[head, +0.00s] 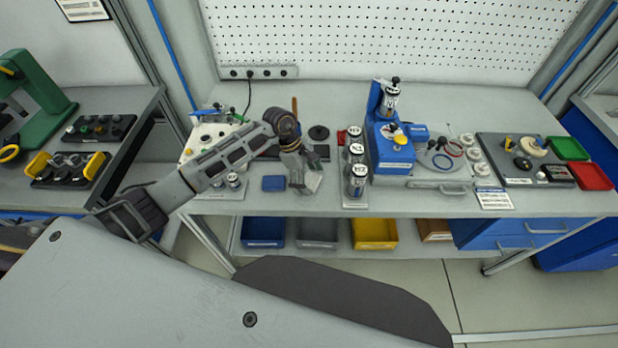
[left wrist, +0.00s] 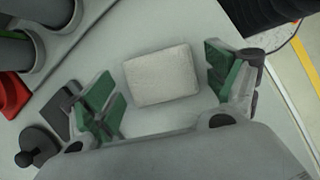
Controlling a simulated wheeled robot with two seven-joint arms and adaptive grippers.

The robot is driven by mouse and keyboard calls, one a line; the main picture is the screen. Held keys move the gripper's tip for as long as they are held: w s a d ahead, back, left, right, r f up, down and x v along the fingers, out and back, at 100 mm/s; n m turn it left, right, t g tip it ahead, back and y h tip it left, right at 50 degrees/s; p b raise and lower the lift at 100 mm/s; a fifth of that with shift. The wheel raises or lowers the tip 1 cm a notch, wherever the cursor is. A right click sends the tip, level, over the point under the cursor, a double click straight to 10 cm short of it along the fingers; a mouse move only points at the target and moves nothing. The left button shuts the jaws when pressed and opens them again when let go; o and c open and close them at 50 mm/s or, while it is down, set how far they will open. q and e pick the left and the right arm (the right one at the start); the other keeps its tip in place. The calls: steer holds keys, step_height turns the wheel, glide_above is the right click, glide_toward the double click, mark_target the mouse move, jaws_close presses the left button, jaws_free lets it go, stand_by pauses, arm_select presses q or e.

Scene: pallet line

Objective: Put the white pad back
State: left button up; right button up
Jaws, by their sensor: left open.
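The white pad (left wrist: 162,75) is a pale, slightly rough rectangular block in the left wrist view. It lies on the light grey bench top, between the two green-padded fingers of my left gripper (left wrist: 163,90), with a gap on each side. The fingers are apart and empty. In the head view my left gripper (head: 303,184) points down over the front of the bench, and the pad (head: 315,182) shows pale beside it, partly covered. My right gripper is not in view.
A blue block (head: 274,183) lies left of the gripper. White-capped cylinders (head: 356,170) stand in a rack close to its right, beside a blue machine (head: 392,150). A dark plate with a black knob (head: 318,135) is behind. The bench's front edge (head: 290,212) is near.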

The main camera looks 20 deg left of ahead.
arm_select(q)
steer(key=shift+r, duration=0.15)
steer(key=shift+a+r, duration=0.1)
steer(key=shift+r, duration=0.1)
steer(key=b+v, duration=0.1)
steer(key=v, duration=1)
steer(key=shift+r, duration=0.3)
steer(key=shift+a, duration=0.1)
